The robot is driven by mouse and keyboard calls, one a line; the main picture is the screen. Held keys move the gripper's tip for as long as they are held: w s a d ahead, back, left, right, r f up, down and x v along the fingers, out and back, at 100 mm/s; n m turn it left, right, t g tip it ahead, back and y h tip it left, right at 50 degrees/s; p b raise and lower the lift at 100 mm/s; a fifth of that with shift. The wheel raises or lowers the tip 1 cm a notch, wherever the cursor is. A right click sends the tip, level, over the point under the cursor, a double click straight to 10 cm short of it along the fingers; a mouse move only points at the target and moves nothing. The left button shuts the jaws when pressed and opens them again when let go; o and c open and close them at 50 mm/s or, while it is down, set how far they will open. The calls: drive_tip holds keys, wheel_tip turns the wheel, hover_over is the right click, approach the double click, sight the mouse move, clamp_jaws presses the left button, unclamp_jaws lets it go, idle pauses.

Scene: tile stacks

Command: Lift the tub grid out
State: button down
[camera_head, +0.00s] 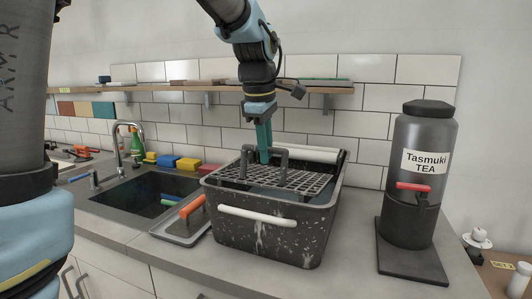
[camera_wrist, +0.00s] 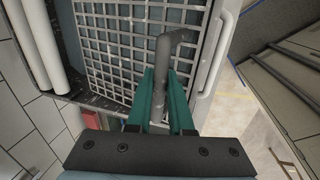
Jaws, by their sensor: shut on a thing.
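The tub (camera_head: 270,240) is dark and speckled, with a white front handle, and stands on the counter. Bluish water shows under the grid.
A dark tea dispenser (camera_head: 420,160) on a dark mat stands to the right. A sink with a faucet (camera_head: 135,140), colored sponges (camera_head: 187,164) and a tray with an orange-handled tool (camera_head: 180,228) lie to the left. A shelf (camera_head: 225,88) runs along the tiled wall behind.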

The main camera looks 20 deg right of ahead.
drive_tip(key=shift+w+d+p+v, duration=0.15)
drive_tip(key=shift+p+v, duration=0.4)
drive_tip(key=shift+v, duration=0.4)
drive_tip(key=shift+w+d+p+v, duration=0.15)
drive_tip(key=shift+p+v, duration=0.4)
drive_tip(key=shift+v, duration=0.35)
drive_tip(key=s+a+b, duration=0.1)
drive_tip(key=s+a, duration=0.3)
drive_tip(key=shift+s+b, duration=0.2)
drive_tip(key=shift+b, duration=0.1)
